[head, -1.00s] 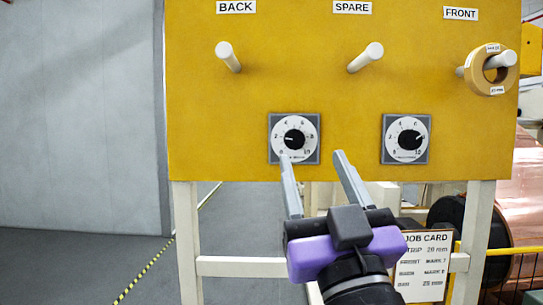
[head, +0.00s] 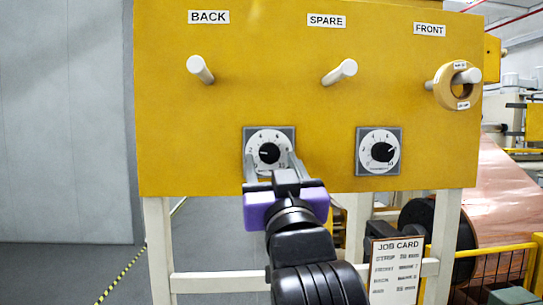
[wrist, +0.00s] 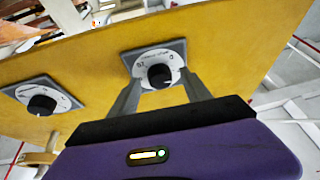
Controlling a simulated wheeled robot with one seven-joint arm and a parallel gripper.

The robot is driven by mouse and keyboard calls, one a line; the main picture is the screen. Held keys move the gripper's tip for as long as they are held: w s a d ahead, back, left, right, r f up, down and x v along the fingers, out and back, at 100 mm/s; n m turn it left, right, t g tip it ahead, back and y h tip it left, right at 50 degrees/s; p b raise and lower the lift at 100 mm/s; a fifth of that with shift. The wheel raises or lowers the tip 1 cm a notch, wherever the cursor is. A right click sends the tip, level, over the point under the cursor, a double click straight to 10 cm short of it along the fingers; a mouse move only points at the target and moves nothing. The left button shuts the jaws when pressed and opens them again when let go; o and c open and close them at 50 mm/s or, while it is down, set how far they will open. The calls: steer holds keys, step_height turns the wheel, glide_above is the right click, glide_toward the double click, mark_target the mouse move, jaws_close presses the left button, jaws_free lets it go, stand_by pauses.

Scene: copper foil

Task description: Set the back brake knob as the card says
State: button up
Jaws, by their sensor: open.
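The left brake knob (head: 269,153) is black on a round white numbered dial with a grey square plate, low on the yellow panel (head: 230,100). It is on the BACK side of the panel. Its white pointer mark points left in the head view. My gripper (head: 270,165) is open, its two grey fingers reaching up to either side of this dial. In the wrist view the knob (wrist: 159,75) sits between and just beyond the fingertips; contact cannot be told. The job card (head: 396,270) hangs below right; its lines are too blurred to read surely.
A second knob (head: 383,152) sits to the right on the same panel. Above are the BACK peg (head: 200,69), the SPARE peg (head: 340,72) and a tan ring (head: 458,87) on the FRONT peg. A yellow rail (head: 500,258) stands at the lower right.

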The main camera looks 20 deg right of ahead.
steer(key=shift+w+d+r, duration=0.15)
steer(key=shift+w+r, duration=0.05)
steer(key=shift+w, duration=0.25)
steer(key=shift+c, duration=0.2)
jaws_close()
steer(key=shift+f, duration=0.1)
